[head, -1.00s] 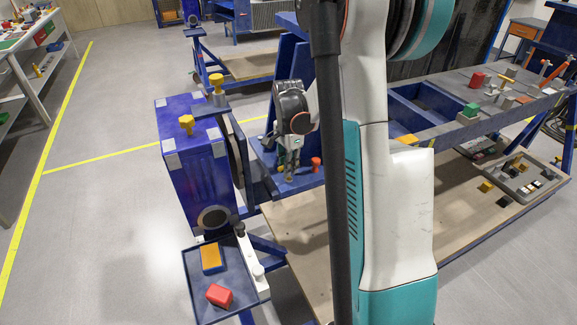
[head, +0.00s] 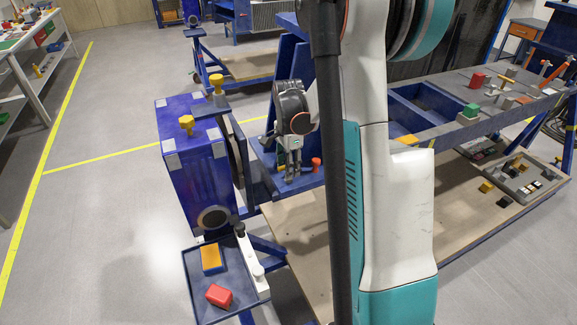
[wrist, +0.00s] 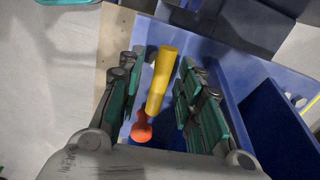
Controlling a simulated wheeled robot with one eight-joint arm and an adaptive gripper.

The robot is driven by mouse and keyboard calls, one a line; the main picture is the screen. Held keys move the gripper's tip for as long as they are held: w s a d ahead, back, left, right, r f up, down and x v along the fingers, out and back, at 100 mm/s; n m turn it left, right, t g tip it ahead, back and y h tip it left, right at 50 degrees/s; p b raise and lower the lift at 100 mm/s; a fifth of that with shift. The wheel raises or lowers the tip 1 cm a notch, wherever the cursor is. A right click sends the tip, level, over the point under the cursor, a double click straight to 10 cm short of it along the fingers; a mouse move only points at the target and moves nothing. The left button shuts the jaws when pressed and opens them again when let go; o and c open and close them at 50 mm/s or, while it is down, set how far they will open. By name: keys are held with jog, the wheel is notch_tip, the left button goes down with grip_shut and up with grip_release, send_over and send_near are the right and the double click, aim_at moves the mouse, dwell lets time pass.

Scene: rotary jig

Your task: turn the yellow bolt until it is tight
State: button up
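The yellow bolt (wrist: 162,78) shows in the wrist view as a long yellow shaft between the two fingers of my gripper (wrist: 163,108). Gaps show on both sides of it, so my gripper is open around it and not clamped. A red-orange knob (wrist: 141,131) shows at the near end of the yellow shaft; I cannot tell whether they are joined. In the head view my gripper (head: 291,172) points down over the blue jig plate (head: 303,180), and it hides the bolt there. A red bolt (head: 316,164) stands just right of my gripper.
A blue box (head: 193,180) with a yellow knob (head: 186,124) on top stands to the left. Another yellow knob (head: 217,82) sits on a post behind it. A small tray (head: 205,309) holds an orange-topped block (head: 211,258) and a red block (head: 219,296).

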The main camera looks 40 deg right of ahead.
jog(key=shift+r, duration=0.1)
notch_tip(320, 180, up, 12)
dwell(0.5)
dwell(0.5)
